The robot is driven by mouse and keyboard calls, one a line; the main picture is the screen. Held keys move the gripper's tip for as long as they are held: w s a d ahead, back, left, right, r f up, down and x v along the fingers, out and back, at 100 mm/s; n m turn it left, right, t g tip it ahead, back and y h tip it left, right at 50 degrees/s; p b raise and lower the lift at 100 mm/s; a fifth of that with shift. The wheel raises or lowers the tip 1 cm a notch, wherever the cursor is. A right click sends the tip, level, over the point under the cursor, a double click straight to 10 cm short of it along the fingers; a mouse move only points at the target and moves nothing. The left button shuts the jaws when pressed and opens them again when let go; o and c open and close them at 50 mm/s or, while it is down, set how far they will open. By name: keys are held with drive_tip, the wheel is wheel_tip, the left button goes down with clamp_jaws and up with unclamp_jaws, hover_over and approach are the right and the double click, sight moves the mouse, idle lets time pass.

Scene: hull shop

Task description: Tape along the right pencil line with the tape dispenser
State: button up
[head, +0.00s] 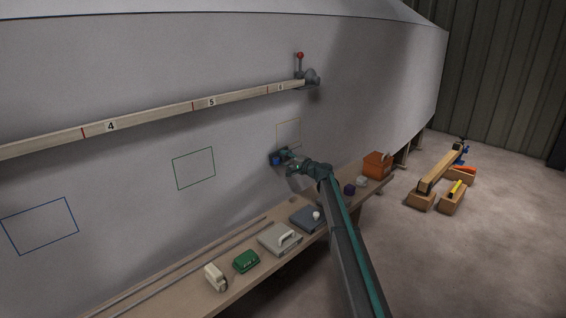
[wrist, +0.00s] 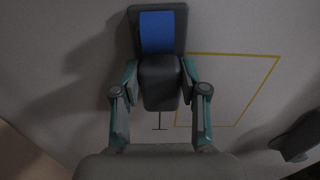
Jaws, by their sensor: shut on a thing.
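My gripper (head: 284,155) is shut on a dark grey tape dispenser (wrist: 160,82) with a blue tape roll (wrist: 157,32). In the head view the dispenser's blue (head: 276,161) shows at the hull wall, just below and left of the yellow outline. In the wrist view my fingers (wrist: 160,95) hold its block from both sides. A thin dark pencil line (wrist: 160,120) with a short crossbar shows below the block, left of the yellow outline (wrist: 232,56); its upper part is hidden by the dispenser. Whether the dispenser touches the wall I cannot tell.
A numbered batten (head: 150,120) crosses the hull above, ending near a red-knobbed lever (head: 300,66). The bench (head: 195,254) below holds a green box (head: 246,261), a grey handled case (head: 280,239) and an orange box (head: 378,165). Wooden beams (head: 440,171) lie on the floor right.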

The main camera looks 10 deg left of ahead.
drive_tip(key=shift+w+d+b, duration=0.35)
drive_tip(key=shift+w+d, duration=0.5)
drive_tip(key=shift+w, duration=0.35)
drive_tip(key=shift+w+d+b, duration=0.35)
drive_tip(key=shift+w+d, duration=0.55)
drive_tip(key=shift+w, duration=0.3)
drive_tip(key=shift+w+d+b, duration=0.35)
drive_tip(key=shift+w+d, duration=0.5)
drive_tip(key=shift+w, duration=0.35)
drive_tip(key=o, duration=0.5)
drive_tip(key=shift+r, duration=0.1)
drive_tip(key=c, duration=0.5)
drive_tip(key=shift+s, duration=0.1)
drive_tip(key=shift+s+d+b, duration=0.3)
drive_tip(key=shift+s+d, duration=0.05)
drive_tip(key=shift+d, duration=0.1)
drive_tip(key=shift+b+v, duration=0.5)
drive_tip(key=shift+v, duration=2)
